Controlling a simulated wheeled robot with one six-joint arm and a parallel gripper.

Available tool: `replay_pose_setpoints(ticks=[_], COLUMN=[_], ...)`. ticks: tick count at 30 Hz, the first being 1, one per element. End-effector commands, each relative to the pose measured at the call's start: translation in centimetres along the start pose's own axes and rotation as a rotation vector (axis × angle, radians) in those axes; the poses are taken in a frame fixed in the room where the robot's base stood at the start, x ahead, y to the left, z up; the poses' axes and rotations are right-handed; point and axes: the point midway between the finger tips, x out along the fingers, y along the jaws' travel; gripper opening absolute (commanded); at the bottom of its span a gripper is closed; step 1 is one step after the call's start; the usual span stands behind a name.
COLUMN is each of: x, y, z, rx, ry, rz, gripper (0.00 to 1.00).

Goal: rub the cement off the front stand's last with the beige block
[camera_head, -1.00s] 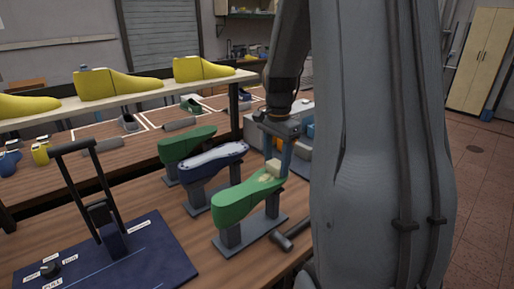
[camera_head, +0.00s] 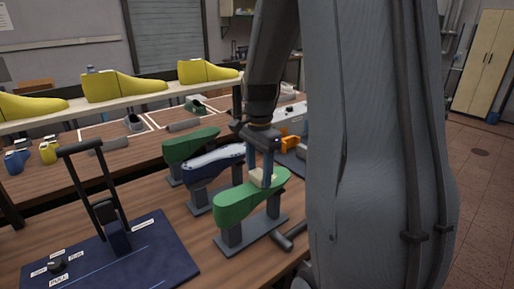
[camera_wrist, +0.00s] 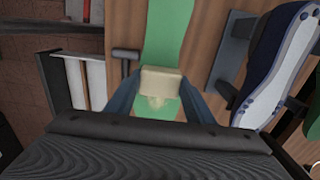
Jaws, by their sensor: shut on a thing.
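The front stand's last (camera_head: 243,200) is green and lies sole up on a grey two-post stand (camera_head: 232,238). The beige block (camera_head: 262,178) is between my gripper's fingers, over the last's right-hand part. My gripper (camera_head: 263,172) is shut on the block from both sides. I cannot tell for sure whether the block touches the last.
A dark blue last with a pale sole (camera_head: 215,158) and another green last (camera_head: 188,144) stand behind. A hammer (camera_head: 290,236) lies right of the front stand. A navy board with a lever press (camera_head: 150,262) is at left. Yellow lasts (camera_head: 125,86) line a raised shelf.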

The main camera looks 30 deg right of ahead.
Motion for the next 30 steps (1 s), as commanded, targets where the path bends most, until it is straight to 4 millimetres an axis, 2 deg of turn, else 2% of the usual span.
replay_pose_setpoints(ticks=[3,5,21,25,30], x=[-0.7,-2.5,-7.1,-7.9,-8.1], y=[0.1,0.0,0.0,-0.1,-0.1], z=[0.4,0.3,0.5,0.5,0.5], rx=[0.0,-0.001,-0.004,-0.005,-0.005], ry=[0.0,0.002,0.0,0.0,0.0], rz=[0.001,-0.004,-0.001,-0.001,0.0], gripper=[0.3,0.3,0.3,0.3,0.3])
